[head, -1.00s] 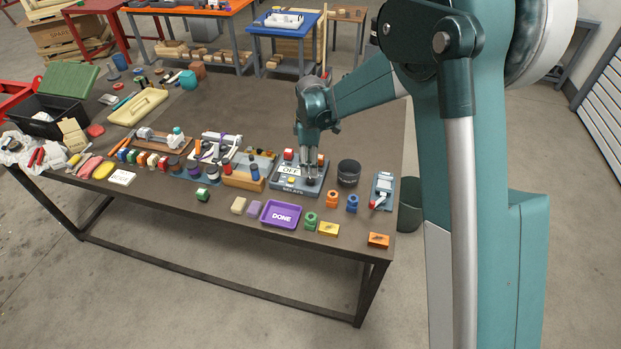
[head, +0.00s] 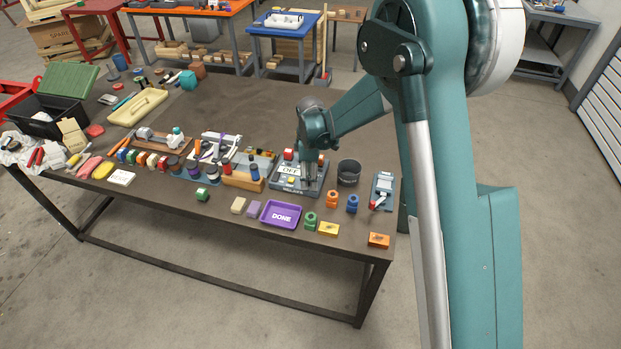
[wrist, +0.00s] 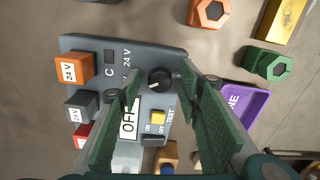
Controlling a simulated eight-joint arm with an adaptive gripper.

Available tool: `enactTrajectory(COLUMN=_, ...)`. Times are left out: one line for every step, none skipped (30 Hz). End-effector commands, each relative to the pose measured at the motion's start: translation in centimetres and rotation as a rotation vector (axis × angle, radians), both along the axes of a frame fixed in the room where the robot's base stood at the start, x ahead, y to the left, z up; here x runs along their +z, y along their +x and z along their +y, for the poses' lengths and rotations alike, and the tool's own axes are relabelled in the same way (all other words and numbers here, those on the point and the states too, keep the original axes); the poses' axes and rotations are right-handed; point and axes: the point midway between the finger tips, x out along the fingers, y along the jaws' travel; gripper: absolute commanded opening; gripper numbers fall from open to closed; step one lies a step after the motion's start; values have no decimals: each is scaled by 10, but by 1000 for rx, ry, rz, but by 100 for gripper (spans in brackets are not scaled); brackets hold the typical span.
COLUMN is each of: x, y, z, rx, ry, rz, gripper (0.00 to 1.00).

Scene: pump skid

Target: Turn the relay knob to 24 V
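The relay panel is a grey plate (head: 283,188) near the front right of the bench; it also fills the middle of the wrist view (wrist: 85,44). Its round black knob (wrist: 160,80) stands near the plate's edge, with a "24 V" label printed to its left. I cannot tell exactly where the knob points. An "OFF" sign (wrist: 129,119) stands on the plate. My gripper (wrist: 160,76) is open over the panel, with the knob showing between its two green fingers; I cannot tell whether they touch it. In the head view my gripper (head: 310,178) hides the knob.
On the panel are a yellow button (wrist: 158,115) and orange (wrist: 74,69), grey (wrist: 81,106) and red blocks. A dark round pot (head: 349,172) stands to the panel's right. A purple "DONE" tray (head: 281,213) and green and blue fittings lie in front.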

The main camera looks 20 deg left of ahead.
Motion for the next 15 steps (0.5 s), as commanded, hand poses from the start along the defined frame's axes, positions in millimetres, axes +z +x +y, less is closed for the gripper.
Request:
enactTrajectory(x=0, y=0, z=0, rx=0, ry=0, rz=0, gripper=35)
enactTrajectory(x=0, y=0, z=0, rx=0, ry=0, rz=0, gripper=33)
enactTrajectory(x=0, y=0, z=0, rx=0, ry=0, rz=0, gripper=27)
enactTrajectory(x=0, y=0, z=0, rx=0, ry=0, rz=0, gripper=23)
enactTrajectory(x=0, y=0, z=0, rx=0, ry=0, rz=0, gripper=19)
enactTrajectory(x=0, y=0, z=0, rx=0, ry=0, rz=0, gripper=14)
enactTrajectory(x=0, y=0, z=0, rx=0, ry=0, rz=0, gripper=10)
enactTrajectory(x=0, y=0, z=0, rx=0, ry=0, rz=0, gripper=8)
enactTrajectory(x=0, y=0, z=0, rx=0, ry=0, rz=0, gripper=8)
enactTrajectory(x=0, y=0, z=0, rx=0, ry=0, rz=0, gripper=8)
enactTrajectory(x=0, y=0, z=0, rx=0, ry=0, rz=0, gripper=8)
enactTrajectory(x=0, y=0, z=0, rx=-1, ry=0, rz=0, gripper=8)
enactTrajectory(x=0, y=0, z=0, rx=-2, ry=0, rz=0, gripper=8)
enactTrajectory(x=0, y=0, z=0, rx=-4, ry=0, rz=0, gripper=8)
enactTrajectory(x=0, y=0, z=0, rx=-7, ry=0, rz=0, gripper=8)
